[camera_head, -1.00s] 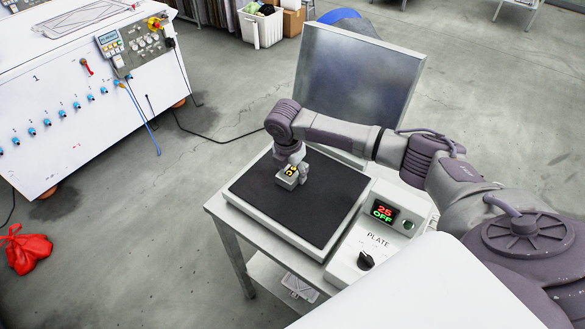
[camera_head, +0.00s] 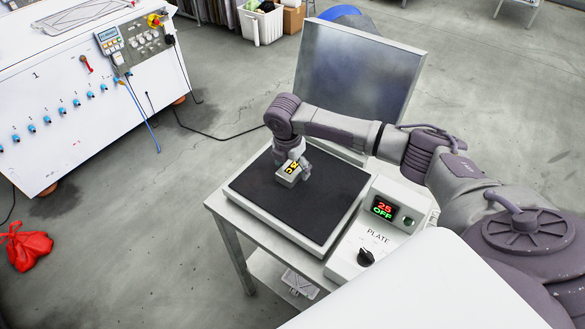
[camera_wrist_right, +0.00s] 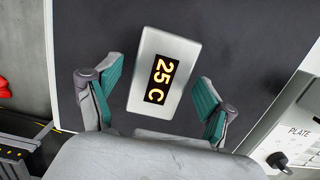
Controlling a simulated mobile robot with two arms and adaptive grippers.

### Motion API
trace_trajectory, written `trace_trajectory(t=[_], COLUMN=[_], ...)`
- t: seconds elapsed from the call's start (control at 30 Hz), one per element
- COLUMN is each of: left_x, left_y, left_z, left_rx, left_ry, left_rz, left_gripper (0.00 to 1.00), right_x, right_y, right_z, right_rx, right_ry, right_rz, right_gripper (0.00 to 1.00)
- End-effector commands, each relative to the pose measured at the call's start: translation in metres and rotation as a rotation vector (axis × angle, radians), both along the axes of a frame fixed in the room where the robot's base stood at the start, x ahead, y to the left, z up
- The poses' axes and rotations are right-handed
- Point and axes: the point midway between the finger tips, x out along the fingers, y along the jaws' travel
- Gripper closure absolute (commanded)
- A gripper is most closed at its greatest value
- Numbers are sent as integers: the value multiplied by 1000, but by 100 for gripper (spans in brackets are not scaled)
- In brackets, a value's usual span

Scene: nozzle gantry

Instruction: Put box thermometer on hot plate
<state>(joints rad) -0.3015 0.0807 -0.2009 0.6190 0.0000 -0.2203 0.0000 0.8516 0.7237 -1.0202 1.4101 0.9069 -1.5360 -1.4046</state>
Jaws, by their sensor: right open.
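The box thermometer (camera_head: 289,173) is a small pale grey box with a lit "25 C" display. It sits on the black surface of the hot plate (camera_head: 260,194), near its middle. In the right wrist view the box thermometer (camera_wrist_right: 165,75) lies over the dark plate (camera_wrist_right: 235,30). My right gripper (camera_head: 298,160) is just above it in the head view. In the wrist view the green-padded fingers of my right gripper (camera_wrist_right: 158,98) are spread to either side of the box, with gaps between pads and box. My left gripper is not in view.
The plate's control box (camera_head: 385,225) with a red-green "25 OFF" display and a knob stands at its right. An upright grey panel (camera_head: 358,70) is behind the table. A white machine (camera_head: 90,95) and a red bag (camera_head: 27,246) stand at the left, with open floor between.

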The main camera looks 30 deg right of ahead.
Motion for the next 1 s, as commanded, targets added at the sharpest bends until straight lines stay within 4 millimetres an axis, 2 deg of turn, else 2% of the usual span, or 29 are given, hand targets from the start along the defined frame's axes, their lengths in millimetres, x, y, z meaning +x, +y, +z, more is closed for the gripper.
trace_trajectory(t=[0.3, 0.5, 0.7, 1.0], left_x=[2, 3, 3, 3], left_y=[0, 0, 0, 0], left_z=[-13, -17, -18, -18], left_rx=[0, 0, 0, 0], left_ry=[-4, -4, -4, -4], left_rz=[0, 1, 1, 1], left_gripper=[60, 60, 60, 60], right_x=[-3, -5, -6, -7], right_y=[9, 14, 16, 16], right_z=[65, 97, 110, 111], right_rx=[1, 1, 1, 1], right_ry=[-4, -2, 0, 1], right_rz=[2, 0, 0, 0], right_gripper=[18, 18, 18, 18])
